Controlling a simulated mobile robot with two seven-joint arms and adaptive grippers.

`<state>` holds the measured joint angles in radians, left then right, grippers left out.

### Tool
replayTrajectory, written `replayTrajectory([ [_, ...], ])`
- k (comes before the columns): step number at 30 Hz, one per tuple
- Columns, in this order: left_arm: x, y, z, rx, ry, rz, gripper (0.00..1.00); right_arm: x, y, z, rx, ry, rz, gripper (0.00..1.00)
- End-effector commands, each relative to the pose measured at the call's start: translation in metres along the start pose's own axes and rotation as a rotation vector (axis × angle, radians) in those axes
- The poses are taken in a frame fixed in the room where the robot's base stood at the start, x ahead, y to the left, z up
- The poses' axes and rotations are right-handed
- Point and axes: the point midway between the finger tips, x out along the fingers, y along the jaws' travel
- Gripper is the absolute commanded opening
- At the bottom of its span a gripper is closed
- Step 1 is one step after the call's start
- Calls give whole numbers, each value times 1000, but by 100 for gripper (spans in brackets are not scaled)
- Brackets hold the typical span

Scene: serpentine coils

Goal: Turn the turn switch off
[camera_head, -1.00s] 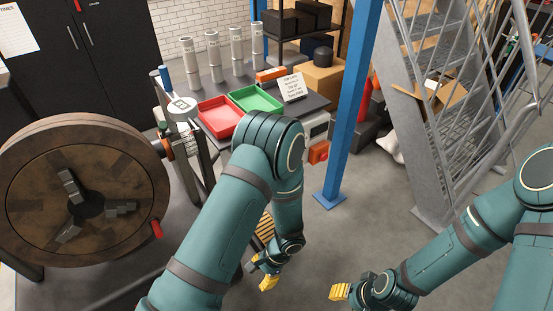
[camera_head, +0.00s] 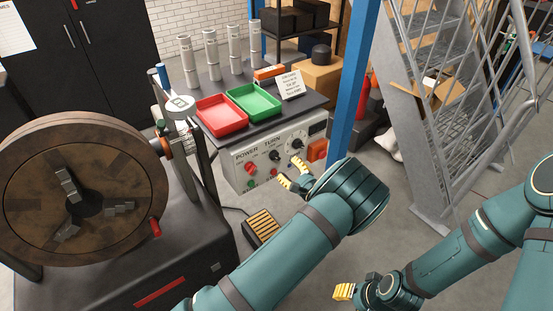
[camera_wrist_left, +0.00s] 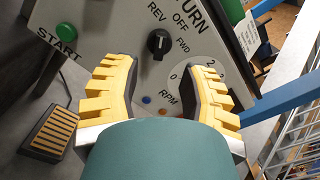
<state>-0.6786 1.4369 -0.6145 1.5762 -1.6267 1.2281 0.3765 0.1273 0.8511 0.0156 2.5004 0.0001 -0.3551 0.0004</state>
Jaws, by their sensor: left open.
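The turn switch (camera_head: 274,155) is a black knob under the word TURN on the sloping front of a grey control box (camera_head: 236,172). In the left wrist view the turn switch (camera_wrist_left: 159,42) has REV, OFF and FWD marked around it; I cannot tell surely which mark its pointer meets. My left gripper (camera_head: 290,172) is open and empty in front of the panel; in the wrist view its yellow fingers (camera_wrist_left: 159,68) are spread below the knob, apart from it. My right gripper (camera_head: 343,291) hangs low at the bottom, away from the box; its opening is unclear.
A green START button (camera_wrist_left: 65,32) and the RPM dial lie near the switch. Red (camera_head: 220,115) and green (camera_head: 254,98) trays sit on top of the box. A large round chuck (camera_head: 85,200) stands left, a blue post (camera_head: 352,90) right. A yellow-slatted pedal (camera_head: 262,228) lies below.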

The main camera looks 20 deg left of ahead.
Motion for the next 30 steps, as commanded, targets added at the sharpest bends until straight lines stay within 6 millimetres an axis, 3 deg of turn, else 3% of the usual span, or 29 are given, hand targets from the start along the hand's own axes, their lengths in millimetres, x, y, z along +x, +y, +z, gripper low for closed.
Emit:
replayTrajectory([
  [3, 25, 2, 0, -1, -2, 3, 42, 4, 2, 0, 0, 2, 0, 47],
  [10, 58, 2, -1, 0, 0, 3, 42, 8, 3, -1, -1, 4, 0, 47],
  [16, 70, 1, 0, 1, 1, 3, 42, 10, 4, -1, -1, 6, 0, 47],
  [25, 71, 1, 0, 1, 1, 2, 42, 10, 4, -1, -1, 6, 0, 47],
  [28, 71, 1, 0, 1, 1, 3, 7, 10, 4, -1, -1, 6, 0, 47],
  [29, 71, 1, 0, 1, 1, 3, 0, 10, 4, -1, -1, 6, 0, 47],
  [30, 71, 1, 0, 1, 1, 3, 0, 10, 4, -1, -1, 6, 0, 47],
])
